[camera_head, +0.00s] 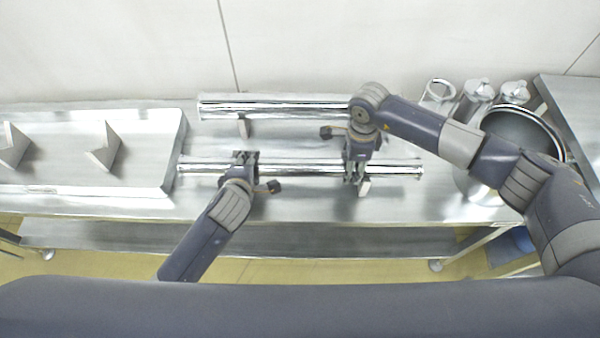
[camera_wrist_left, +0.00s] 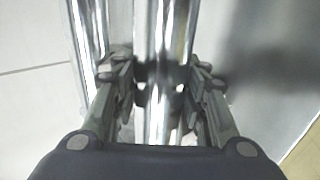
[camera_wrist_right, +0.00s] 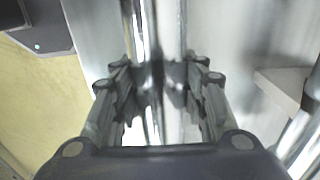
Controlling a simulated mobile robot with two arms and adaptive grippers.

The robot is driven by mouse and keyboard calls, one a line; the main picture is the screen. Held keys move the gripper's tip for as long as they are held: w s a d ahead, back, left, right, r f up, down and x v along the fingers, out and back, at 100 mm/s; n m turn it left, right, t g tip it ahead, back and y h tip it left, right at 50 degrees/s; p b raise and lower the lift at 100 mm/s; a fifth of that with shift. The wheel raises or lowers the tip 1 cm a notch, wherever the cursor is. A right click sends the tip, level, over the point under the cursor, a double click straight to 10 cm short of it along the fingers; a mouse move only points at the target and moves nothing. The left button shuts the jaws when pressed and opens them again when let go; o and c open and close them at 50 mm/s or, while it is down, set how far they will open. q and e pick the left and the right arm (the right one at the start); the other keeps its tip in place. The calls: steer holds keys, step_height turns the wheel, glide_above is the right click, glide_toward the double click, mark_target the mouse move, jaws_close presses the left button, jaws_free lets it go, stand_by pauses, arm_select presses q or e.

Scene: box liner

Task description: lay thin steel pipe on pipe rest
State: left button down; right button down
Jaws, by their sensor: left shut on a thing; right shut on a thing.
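A long shiny steel pipe (camera_head: 300,167), the thinner of two, lies level across the middle of the head view. My left gripper (camera_head: 242,160) is shut on it near its left end, and my right gripper (camera_head: 355,177) is shut on it toward its right end. The pipe runs between the fingers in the left wrist view (camera_wrist_left: 160,30) and the right wrist view (camera_wrist_right: 163,35). Two angled rest blocks, one at far left (camera_head: 12,145) and one nearer (camera_head: 105,147), stand empty on a steel tray. I cannot tell whether the pipe touches anything below it.
A thicker steel pipe (camera_head: 275,107) lies behind, parallel, with a support block (camera_head: 243,127) under its left part. A pale block (camera_head: 364,187) shows below my right gripper. The raised tray rim (camera_head: 177,150) is close to the pipe's left end. A large pot (camera_head: 515,135) and shiny canisters (camera_head: 479,92) stand right.

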arm_select(q)
steer(key=c, duration=1)
jaws_free()
arm_select(e)
steer(key=c, duration=1)
jaws_free()
arm_select(q)
steer(key=shift+o, duration=0.2)
arm_select(e)
steer(key=shift+o, duration=0.2)
steer(key=shift+s, duration=0.1)
arm_select(q)
steer(key=shift+s, duration=0.1)
arm_select(e)
steer(key=shift+r, duration=0.1)
arm_select(q)
steer(key=v, duration=1.2)
arm_select(e)
step_height(320, 180, up, 12)
steer(key=shift+f, duration=0.1)
